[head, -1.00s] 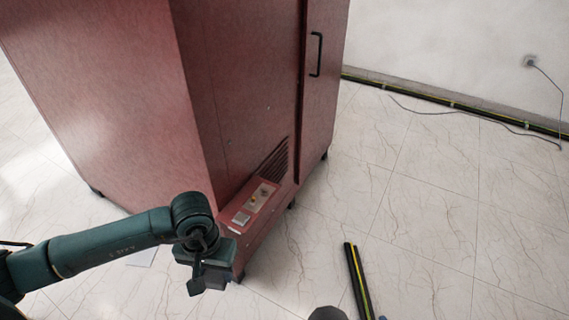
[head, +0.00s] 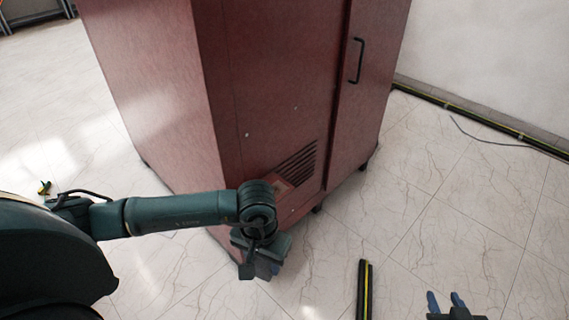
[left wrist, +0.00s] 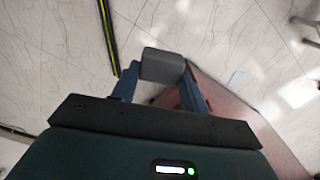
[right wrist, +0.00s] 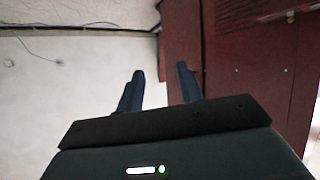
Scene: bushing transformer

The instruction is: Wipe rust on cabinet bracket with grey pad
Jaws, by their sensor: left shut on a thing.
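The dark red cabinet (head: 290,80) stands in the middle of the head view. Its small bracket panel (head: 284,188) on the low front is mostly hidden behind my left wrist, and I cannot make out rust on it. My left gripper (head: 265,268) is in front of the cabinet's lower corner. In the left wrist view my left gripper (left wrist: 160,70) is shut on the grey pad (left wrist: 162,64). My right gripper (head: 447,300) is at the lower right of the head view. The right wrist view shows its fingers (right wrist: 158,86) apart and empty, with the cabinet (right wrist: 245,80) beyond.
A black and yellow floor strip (head: 363,290) lies right of my left gripper. Another strip (head: 470,112) runs along the white wall. A dark vent (head: 297,163) is in the cabinet's front.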

